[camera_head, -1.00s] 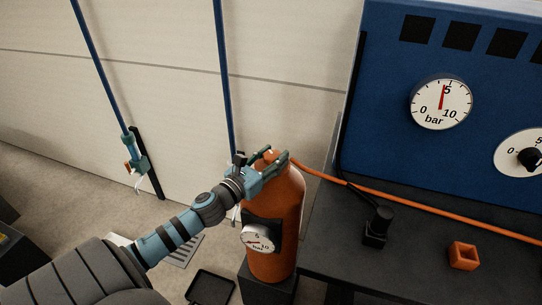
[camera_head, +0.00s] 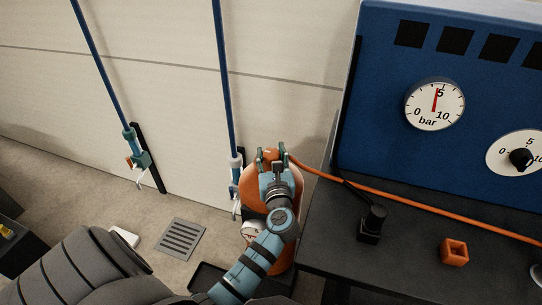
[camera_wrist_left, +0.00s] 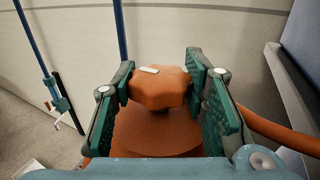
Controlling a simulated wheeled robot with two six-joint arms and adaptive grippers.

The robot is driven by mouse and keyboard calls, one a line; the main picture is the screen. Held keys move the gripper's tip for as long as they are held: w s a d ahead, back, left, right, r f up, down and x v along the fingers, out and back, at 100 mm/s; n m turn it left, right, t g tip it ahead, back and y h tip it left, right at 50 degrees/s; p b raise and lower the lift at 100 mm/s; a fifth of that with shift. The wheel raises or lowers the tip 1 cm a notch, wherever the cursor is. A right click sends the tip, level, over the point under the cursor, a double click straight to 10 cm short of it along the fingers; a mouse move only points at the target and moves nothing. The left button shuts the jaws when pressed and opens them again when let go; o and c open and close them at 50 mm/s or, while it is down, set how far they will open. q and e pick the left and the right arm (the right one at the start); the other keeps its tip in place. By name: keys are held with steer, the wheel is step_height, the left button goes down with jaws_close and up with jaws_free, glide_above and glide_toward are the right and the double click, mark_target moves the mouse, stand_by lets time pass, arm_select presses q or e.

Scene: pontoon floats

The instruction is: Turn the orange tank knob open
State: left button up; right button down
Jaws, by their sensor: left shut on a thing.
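The orange tank (camera_head: 290,190) stands upright beside the dark bench, largely covered by my left arm in the head view. Its orange lobed knob (camera_wrist_left: 160,88), with a white mark on top, sits between the fingers of my left gripper in the left wrist view. My left gripper (camera_head: 272,156) is at the tank's top, shut on the knob, with one green finger pad on each side. The tank's own small gauge (camera_head: 250,229) is partly hidden by my arm. My right gripper is not in view.
An orange hose (camera_head: 400,196) runs from the tank top across the dark bench (camera_head: 330,230). A blue panel (camera_head: 370,110) carries a gauge (camera_head: 435,104) with its needle near 5. A black fitting (camera_head: 373,222) and an orange block (camera_head: 454,251) sit on the bench.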

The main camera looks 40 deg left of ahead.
mark_target(271, 152)
arm_select(q)
steer(key=shift+r+n+g+y, duration=0.2)
steer(key=shift+n+g+y, duration=0.1)
steer(key=shift+g, duration=0.1)
stand_by(0.3)
steer(key=o, duration=1.2)
steer(key=shift+f, duration=0.15)
steer(key=shift+c, duration=0.2)
step_height(271, 152, up, 10)
steer(key=shift+r, duration=0.1)
